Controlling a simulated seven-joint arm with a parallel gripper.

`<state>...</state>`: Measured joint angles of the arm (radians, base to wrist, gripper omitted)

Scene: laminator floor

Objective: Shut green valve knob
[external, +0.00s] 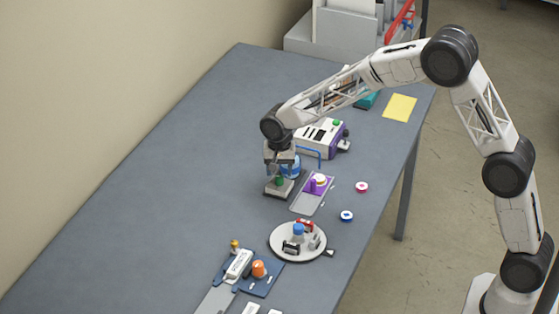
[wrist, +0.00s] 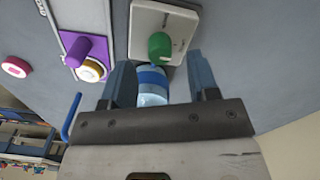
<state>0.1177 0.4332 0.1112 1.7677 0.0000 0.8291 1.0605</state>
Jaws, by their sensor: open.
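The green valve knob (wrist: 160,46) sits on a pale square base plate (wrist: 180,20) in the wrist view. In the external view the green knob (external: 280,182) shows just below my gripper (external: 281,168). My gripper (wrist: 158,82) is open in the wrist view, its two dark blue-grey fingers pointing toward the base plate. A blue-and-white cylinder (wrist: 152,85) shows between the fingers in the wrist view, nearer the palm than the knob. It also shows beside my gripper in the external view (external: 291,165). I cannot tell whether either finger touches the knob.
A grey plate with a purple post (external: 313,186) stands right of the knob's base. A white round turntable (external: 290,250) with a blue knob is nearer. The table's left side is clear.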

